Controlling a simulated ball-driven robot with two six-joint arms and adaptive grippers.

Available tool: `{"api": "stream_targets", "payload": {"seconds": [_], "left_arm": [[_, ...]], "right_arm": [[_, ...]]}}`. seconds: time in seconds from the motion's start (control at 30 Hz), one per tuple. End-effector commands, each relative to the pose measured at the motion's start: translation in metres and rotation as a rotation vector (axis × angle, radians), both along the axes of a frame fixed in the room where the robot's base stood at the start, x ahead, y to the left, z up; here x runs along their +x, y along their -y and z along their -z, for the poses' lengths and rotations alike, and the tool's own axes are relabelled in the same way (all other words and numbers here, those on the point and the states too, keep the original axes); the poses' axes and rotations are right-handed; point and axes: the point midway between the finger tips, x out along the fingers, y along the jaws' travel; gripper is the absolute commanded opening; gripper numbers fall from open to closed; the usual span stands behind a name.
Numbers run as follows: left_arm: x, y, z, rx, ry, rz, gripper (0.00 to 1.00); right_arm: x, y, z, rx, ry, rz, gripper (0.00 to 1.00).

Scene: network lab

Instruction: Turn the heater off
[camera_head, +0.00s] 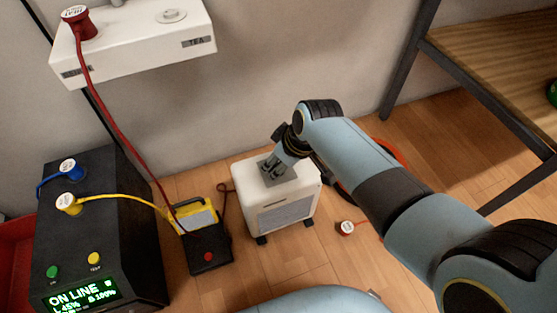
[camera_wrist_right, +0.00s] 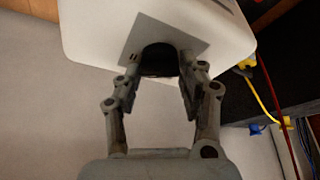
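The heater (camera_head: 285,215) is a white box with a grille front, standing on the wooden floor in the head view. It has a grey plate on top. In the wrist view, the heater (camera_wrist_right: 90,35) fills the top, with its grey plate (camera_wrist_right: 190,38) and a dark rounded part (camera_wrist_right: 158,62), perhaps a knob. My right gripper (camera_head: 272,172) reaches down onto the heater's top in the head view. In the wrist view, the right gripper's fingertips (camera_wrist_right: 160,68) are apart, one on each side of the dark part; whether they touch it is unclear. My left gripper is out of view.
A black power unit (camera_head: 110,225) with a lit display stands at left. A white shelf (camera_head: 140,45) and a wooden table (camera_head: 490,50) are above.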

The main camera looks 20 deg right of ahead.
Motion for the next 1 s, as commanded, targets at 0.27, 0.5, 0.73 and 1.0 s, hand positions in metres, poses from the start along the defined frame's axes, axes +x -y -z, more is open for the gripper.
{"api": "stream_targets", "payload": {"seconds": [0.27,0.5,0.73,1.0], "left_arm": [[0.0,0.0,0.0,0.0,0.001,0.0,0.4],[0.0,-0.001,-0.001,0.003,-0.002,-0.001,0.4],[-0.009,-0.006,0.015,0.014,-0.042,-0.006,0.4],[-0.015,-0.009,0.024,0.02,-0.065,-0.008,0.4]], "right_arm": [[0.0,0.0,0.0,-0.001,-0.001,-0.004,0.08],[0.0,0.001,-0.001,-0.001,0.0,-0.068,0.08],[0.001,0.002,-0.002,-0.001,-0.002,-0.225,0.08],[0.003,0.003,0.0,-0.001,-0.002,-0.478,0.08]]}}
